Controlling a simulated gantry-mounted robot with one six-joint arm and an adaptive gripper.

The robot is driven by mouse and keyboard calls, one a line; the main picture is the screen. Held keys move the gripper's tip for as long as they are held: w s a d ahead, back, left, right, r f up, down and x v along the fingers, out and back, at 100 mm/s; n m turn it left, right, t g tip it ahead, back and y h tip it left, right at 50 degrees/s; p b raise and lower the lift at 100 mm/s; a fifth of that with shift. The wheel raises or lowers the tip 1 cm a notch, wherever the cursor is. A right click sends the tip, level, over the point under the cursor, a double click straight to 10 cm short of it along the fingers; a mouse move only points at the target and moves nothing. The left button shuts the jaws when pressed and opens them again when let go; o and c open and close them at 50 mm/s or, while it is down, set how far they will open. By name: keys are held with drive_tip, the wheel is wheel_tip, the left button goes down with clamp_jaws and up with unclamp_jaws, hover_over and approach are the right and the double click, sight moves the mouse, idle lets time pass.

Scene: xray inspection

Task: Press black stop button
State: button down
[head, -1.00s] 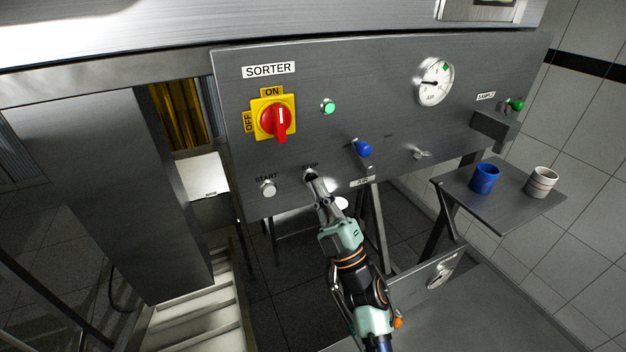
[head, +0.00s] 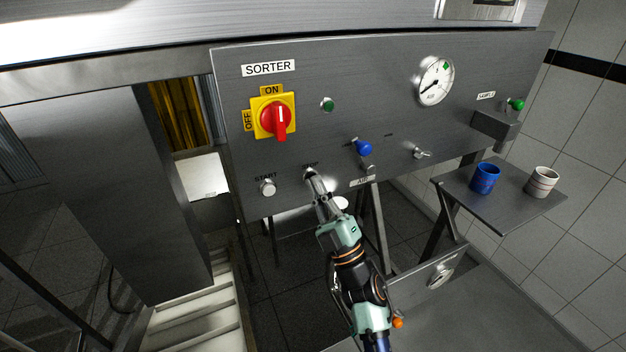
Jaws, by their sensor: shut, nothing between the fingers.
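The grey SORTER control panel (head: 220,95) fills the upper middle of the head view. The STOP label (head: 310,166) is on its lower part, partly covered by my gripper. My gripper (head: 310,175) is shut, with its tips at the spot just under that label. The black stop button itself is hidden behind the fingertips. I cannot tell whether the tips touch it. The light START button (head: 267,187) sits to the left of my gripper. The green indicator lamp (head: 328,104) above looks dark.
A red rotary switch (head: 276,118) on a yellow plate points at ON. A blue knob (head: 363,148), a small metal lever (head: 421,154) and a gauge (head: 435,82) are to the right. A side shelf (head: 510,205) holds a blue cup (head: 485,179) and a white cup (head: 542,181).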

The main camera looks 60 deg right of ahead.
drive_tip(key=shift+s, duration=0.1)
drive_tip(key=shift+s+a, duration=0.2)
drive_tip(key=s+a+p, duration=0.3)
drive_tip(key=s+a, duration=0.1)
drive_tip(key=shift+s, duration=0.3)
drive_tip(key=shift+w+r+p, duration=0.1)
drive_tip(key=shift+p, duration=0.2)
idle(0.6)
